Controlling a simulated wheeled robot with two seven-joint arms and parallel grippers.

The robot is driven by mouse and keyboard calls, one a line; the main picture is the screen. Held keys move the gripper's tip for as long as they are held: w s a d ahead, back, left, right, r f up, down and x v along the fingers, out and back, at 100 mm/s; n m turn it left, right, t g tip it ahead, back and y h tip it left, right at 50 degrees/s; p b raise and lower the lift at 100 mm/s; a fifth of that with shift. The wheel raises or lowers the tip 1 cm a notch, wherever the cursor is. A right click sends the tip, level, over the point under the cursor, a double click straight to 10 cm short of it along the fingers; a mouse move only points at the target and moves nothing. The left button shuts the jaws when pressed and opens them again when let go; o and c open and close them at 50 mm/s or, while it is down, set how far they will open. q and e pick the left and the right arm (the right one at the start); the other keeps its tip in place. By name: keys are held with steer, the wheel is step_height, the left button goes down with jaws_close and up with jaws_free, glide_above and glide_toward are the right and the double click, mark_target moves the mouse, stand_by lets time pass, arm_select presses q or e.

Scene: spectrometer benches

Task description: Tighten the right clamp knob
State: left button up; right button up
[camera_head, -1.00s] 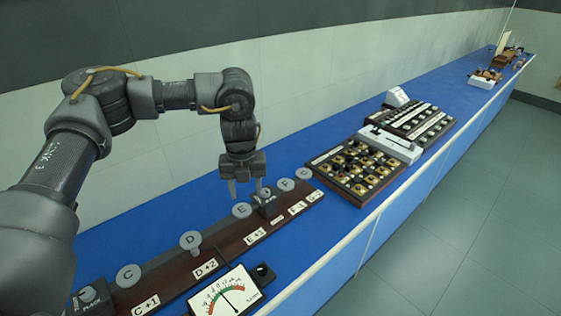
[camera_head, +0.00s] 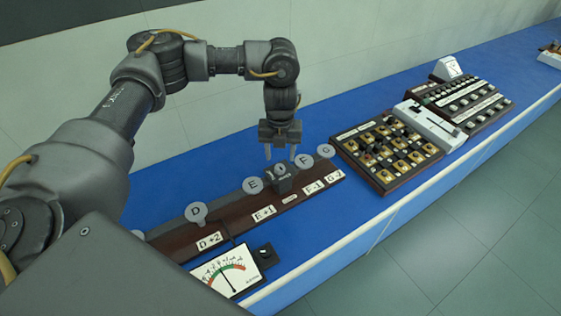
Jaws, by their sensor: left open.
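The right clamp, a small black block (camera_head: 284,184), sits on the dark wooden rail (camera_head: 232,221) between the grey discs marked E (camera_head: 253,185) and G (camera_head: 325,151). A grey disc stands partly behind it. The knob on the clamp is too small to make out clearly. My left gripper (camera_head: 280,154) points down just above the clamp, its two fingers apart with nothing between them. Contact with the clamp cannot be made out. My right gripper is not in view.
A dial meter (camera_head: 225,277) stands in front of the rail, beside a small black box (camera_head: 265,255). A disc marked D (camera_head: 196,213) is further left. A board of brass parts (camera_head: 388,154) lies to the right on the blue bench (camera_head: 345,208), with another instrument beyond.

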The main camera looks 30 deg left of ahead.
mark_target(280, 167)
arm_select(q)
step_height(280, 167, down, 4)
steer(key=shift+w+a+f, duration=0.1)
steer(key=shift+s+f, duration=0.1)
steer(key=shift+s, duration=0.1)
steer(key=shift+f, duration=0.1)
steer(key=shift+w+f, duration=0.2)
steer(key=shift+f, duration=0.05)
steer(key=shift+s+r, duration=0.1)
steer(key=shift+s, duration=0.05)
steer(key=c, duration=1)
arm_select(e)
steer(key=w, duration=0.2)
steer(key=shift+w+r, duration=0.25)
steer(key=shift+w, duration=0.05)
